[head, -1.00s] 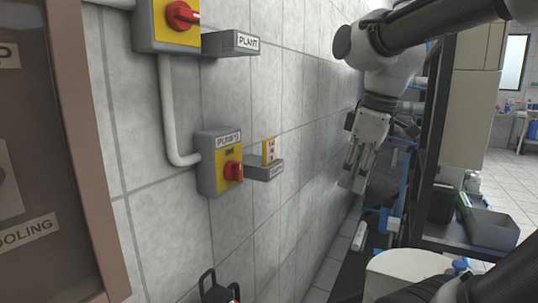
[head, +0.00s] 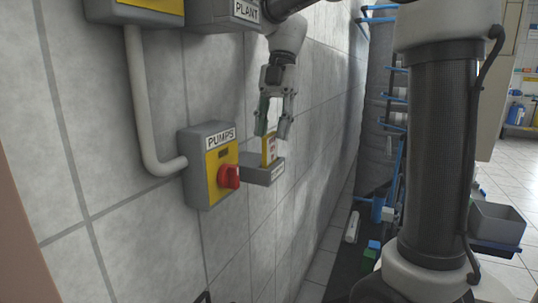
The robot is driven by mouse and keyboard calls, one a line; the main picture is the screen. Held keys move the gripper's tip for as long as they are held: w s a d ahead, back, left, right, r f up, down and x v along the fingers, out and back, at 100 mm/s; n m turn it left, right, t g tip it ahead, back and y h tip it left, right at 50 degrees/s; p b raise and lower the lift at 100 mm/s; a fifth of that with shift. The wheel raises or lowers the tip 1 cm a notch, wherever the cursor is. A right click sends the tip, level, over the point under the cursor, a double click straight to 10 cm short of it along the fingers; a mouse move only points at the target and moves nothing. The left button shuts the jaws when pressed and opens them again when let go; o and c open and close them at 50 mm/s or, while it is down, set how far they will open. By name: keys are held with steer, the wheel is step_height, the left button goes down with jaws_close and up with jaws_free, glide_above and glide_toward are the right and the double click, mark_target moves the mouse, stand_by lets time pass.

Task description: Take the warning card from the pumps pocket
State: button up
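The warning card (head: 267,150), yellow with a white and red face, stands upright in the small grey pumps pocket (head: 262,176) on the tiled wall. The pocket is just right of the grey switch box labelled PUMPS (head: 208,165), which has a yellow face and a red rotary knob (head: 229,177). My gripper (head: 272,131) points down just above the card, its two fingers spread apart. The fingertips are close to the card's top; whether they touch it I cannot tell. Nothing shows between the fingers.
The PLANT pocket (head: 228,14) is on the wall above, close to my arm. A grey conduit (head: 146,100) runs down to the PUMPS box. Blue pipes and a grey bin (head: 497,225) are to the right. Floor shows between the wall and the rack.

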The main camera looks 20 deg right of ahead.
mark_target(270, 143)
steer(key=x, duration=0.4)
steer(key=shift+f, duration=0.1)
jaws_close()
